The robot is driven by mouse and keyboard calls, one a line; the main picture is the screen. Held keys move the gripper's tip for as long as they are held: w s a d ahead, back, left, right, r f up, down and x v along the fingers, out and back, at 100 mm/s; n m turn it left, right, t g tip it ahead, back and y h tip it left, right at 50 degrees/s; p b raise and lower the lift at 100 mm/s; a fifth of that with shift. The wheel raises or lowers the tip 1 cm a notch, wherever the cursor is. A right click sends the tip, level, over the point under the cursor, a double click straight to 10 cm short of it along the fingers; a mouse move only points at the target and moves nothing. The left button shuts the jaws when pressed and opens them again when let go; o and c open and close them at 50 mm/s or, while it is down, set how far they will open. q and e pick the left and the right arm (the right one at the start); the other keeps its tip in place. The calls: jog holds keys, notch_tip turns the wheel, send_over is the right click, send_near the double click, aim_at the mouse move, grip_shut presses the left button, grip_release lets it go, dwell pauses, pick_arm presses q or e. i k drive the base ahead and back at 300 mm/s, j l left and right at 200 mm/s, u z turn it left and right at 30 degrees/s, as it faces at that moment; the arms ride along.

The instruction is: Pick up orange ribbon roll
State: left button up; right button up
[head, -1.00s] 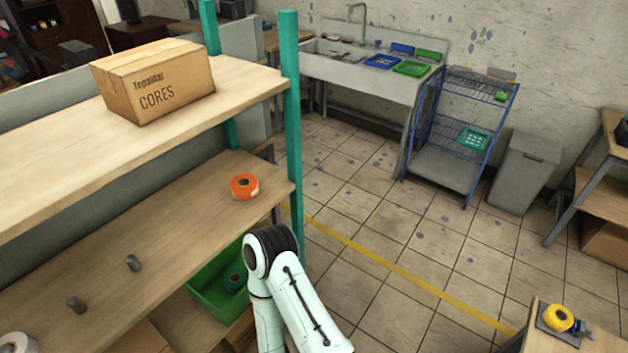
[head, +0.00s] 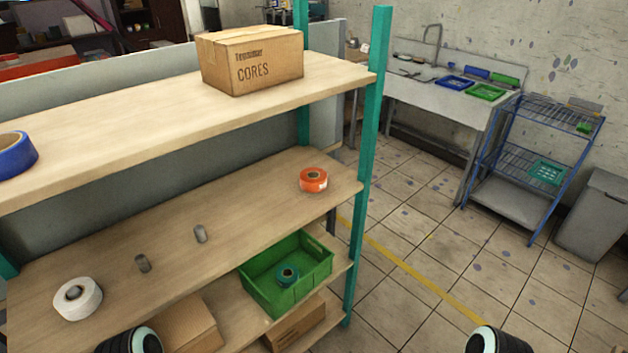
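The orange ribbon roll (head: 313,180) lies flat on the middle shelf (head: 240,208), near its right end and close to the green post. It has a pale label on its side and nothing touches it. Two dark, rounded parts of my arms show at the bottom edge of the head view, one left of centre and one at the right. Neither of my grippers is in the picture, so their state is hidden.
A cardboard box (head: 252,62) and a blue roll (head: 14,155) sit on the top shelf. A white roll (head: 77,298) and two grey pegs share the middle shelf. A green crate (head: 262,292) with a teal roll (head: 287,275) stands below. The green post (head: 367,170) edges the shelf's right end.

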aim_at(313, 180)
jog(key=i+l+u, duration=0.15)
jog(key=l+u, duration=0.2)
jog(key=i+l+u, duration=0.15)
jog(key=u, duration=0.15)
jog(key=i+l+u, duration=0.2)
jog(key=l, duration=0.35)
jog(key=l+u, duration=0.2)
jog(key=l, duration=0.4)
jog(key=i+l, duration=0.1)
jog(key=l, duration=0.45)
jog(key=l+u, duration=0.1)
jog(key=l, duration=0.45)
jog(key=i, duration=0.05)
